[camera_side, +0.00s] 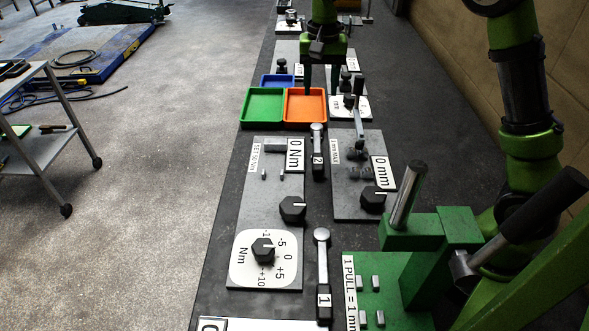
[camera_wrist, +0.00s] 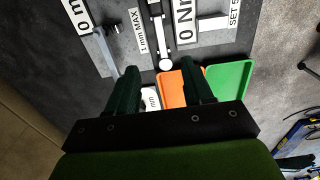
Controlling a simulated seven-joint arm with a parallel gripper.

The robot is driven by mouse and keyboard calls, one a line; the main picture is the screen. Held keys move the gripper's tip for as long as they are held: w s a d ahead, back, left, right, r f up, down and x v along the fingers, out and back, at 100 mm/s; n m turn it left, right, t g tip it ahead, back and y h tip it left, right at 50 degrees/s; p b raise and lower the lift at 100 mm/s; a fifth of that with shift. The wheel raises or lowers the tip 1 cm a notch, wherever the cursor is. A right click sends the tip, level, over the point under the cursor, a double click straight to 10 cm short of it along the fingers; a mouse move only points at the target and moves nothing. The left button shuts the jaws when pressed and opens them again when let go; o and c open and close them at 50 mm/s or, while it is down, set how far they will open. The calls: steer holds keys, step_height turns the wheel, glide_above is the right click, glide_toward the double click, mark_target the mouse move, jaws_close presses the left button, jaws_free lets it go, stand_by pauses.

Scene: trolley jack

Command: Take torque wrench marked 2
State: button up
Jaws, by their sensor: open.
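The torque wrench marked 2 (camera_side: 318,150) is dark with a silver head and a white "2" label. It lies on the black bench between two grey panels, just in front of the orange tray. In the wrist view the wrench (camera_wrist: 157,30) runs up to the top edge, its round head nearest me. My gripper (camera_side: 321,92) is open and empty, fingers down, over the orange tray's right side. In the wrist view my fingertips (camera_wrist: 160,72) are spread either side of the wrench head's line, apart from it. A similar wrench marked 1 (camera_side: 322,275) lies closer to the side camera.
The orange tray (camera_side: 305,119), green tray (camera_side: 262,119) and blue tray (camera_side: 277,80) stand behind the wrench. A "0 Nm" panel (camera_side: 264,215) with knobs is left of it, and a "0 mm" panel (camera_side: 345,205) with a metal arm is right. A green press (camera_side: 435,235) stands front right.

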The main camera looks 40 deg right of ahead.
mark_target(317, 145)
step_height(317, 145, down, 16)
steer(key=shift+s+f, duration=0.1)
steer(key=shift+f, duration=0.15)
stand_by(0.3)
jaws_close()
steer(key=shift+r, duration=0.1)
